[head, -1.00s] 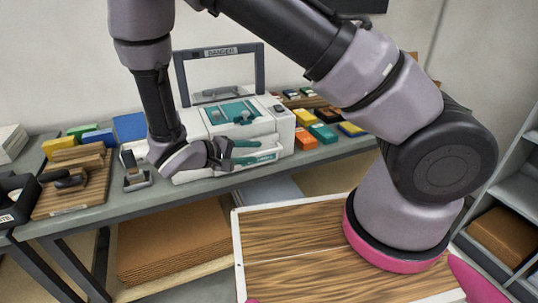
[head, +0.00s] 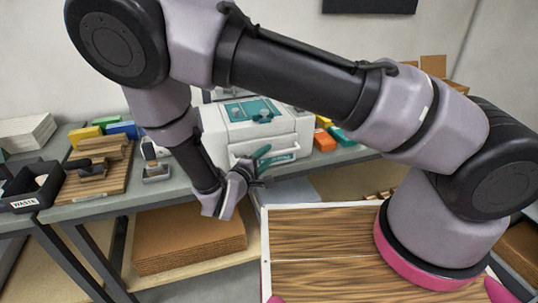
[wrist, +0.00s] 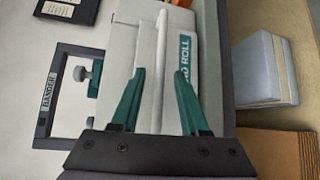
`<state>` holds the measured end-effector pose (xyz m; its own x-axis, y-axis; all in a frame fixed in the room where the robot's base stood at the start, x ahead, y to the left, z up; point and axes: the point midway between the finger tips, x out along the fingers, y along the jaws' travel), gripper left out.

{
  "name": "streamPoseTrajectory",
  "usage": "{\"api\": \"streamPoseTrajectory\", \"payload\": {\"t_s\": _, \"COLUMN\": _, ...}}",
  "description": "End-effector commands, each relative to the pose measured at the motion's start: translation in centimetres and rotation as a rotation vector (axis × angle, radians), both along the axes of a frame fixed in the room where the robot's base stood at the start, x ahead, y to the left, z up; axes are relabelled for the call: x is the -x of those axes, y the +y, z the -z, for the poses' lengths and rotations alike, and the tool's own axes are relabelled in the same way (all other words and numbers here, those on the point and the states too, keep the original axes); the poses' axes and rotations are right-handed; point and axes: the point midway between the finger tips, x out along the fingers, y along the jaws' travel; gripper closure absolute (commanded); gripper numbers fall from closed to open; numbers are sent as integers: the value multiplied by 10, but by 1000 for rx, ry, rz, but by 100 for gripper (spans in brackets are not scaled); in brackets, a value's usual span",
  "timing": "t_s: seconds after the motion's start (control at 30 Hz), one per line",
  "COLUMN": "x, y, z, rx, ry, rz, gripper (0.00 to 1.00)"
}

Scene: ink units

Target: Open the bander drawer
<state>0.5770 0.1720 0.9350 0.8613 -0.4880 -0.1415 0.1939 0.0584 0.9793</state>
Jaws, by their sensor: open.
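The bander (head: 226,126) is a white machine with a teal top panel, standing on the grey bench in the head view. Its drawer front (head: 285,157) is low on the near side and carries a teal label, which reads "ROLL" in part in the wrist view (wrist: 185,60). A white handle bar (wrist: 160,50) runs along the drawer front. My gripper (head: 262,152) is at the drawer front. In the wrist view my gripper (wrist: 160,72) is open, its two teal fingers on either side of the bar, not closed on it. I cannot tell whether the drawer is fully shut.
A wooden board with a stapler-like tool (head: 92,170) and a black waste tray (head: 35,183) stand on the bench at left. Cardboard sheets (head: 188,238) lie on the shelf below. A wood-topped tray (head: 320,235) is close in front, below my arm.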

Motion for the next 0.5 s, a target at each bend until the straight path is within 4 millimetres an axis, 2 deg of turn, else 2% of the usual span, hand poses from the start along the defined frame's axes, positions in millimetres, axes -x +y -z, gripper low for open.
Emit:
{"api": "streamPoseTrajectory", "payload": {"t_s": 0.2, "x": -16, "y": -9, "z": 2, "rx": -1, "ry": -1, "rz": 1, "gripper": 55}}
{"api": "streamPoseTrajectory", "payload": {"t_s": 0.47, "x": -17, "y": -10, "z": 3, "rx": -1, "ry": 0, "rz": 0, "gripper": 55}}
{"api": "streamPoseTrajectory", "payload": {"t_s": 0.5, "x": -17, "y": -10, "z": 3, "rx": -1, "ry": 0, "rz": 0, "gripper": 59}}
